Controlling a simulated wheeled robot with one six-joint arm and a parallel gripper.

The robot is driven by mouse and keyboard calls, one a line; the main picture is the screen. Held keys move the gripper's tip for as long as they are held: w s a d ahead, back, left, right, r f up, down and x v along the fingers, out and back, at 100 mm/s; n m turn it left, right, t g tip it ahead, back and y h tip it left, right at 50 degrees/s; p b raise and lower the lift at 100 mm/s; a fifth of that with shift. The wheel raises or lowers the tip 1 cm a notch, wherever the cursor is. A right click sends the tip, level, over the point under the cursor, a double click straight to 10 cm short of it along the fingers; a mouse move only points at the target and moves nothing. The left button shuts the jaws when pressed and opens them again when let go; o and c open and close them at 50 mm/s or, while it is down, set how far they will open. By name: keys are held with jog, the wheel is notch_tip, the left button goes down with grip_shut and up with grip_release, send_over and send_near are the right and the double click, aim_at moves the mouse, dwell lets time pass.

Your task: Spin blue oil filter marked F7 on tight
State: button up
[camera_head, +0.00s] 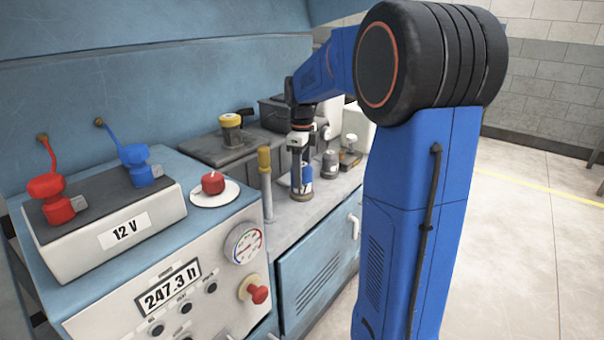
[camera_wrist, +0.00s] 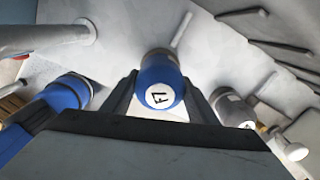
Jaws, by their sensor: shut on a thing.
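The blue oil filter (camera_wrist: 161,76) sits upright between my fingers in the wrist view, its white end marked F7 facing the camera. My gripper (camera_wrist: 160,97) is shut on its sides. In the head view my gripper (camera_head: 301,182) points down at the grey counter, with part of the blue filter (camera_head: 307,174) showing between the fingers. The far end of the filter is hidden, so I cannot tell whether it touches a thread or seat.
A grey canister (camera_head: 330,163) stands close to the right of my gripper. A post with a yellow top (camera_head: 265,165) stands to its left. A yellow-capped jar (camera_head: 231,130) is behind.

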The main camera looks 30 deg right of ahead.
jog(key=m, duration=0.5)
dwell(0.3)
jog(key=o, duration=1.4)
jog(key=shift+c, duration=0.2)
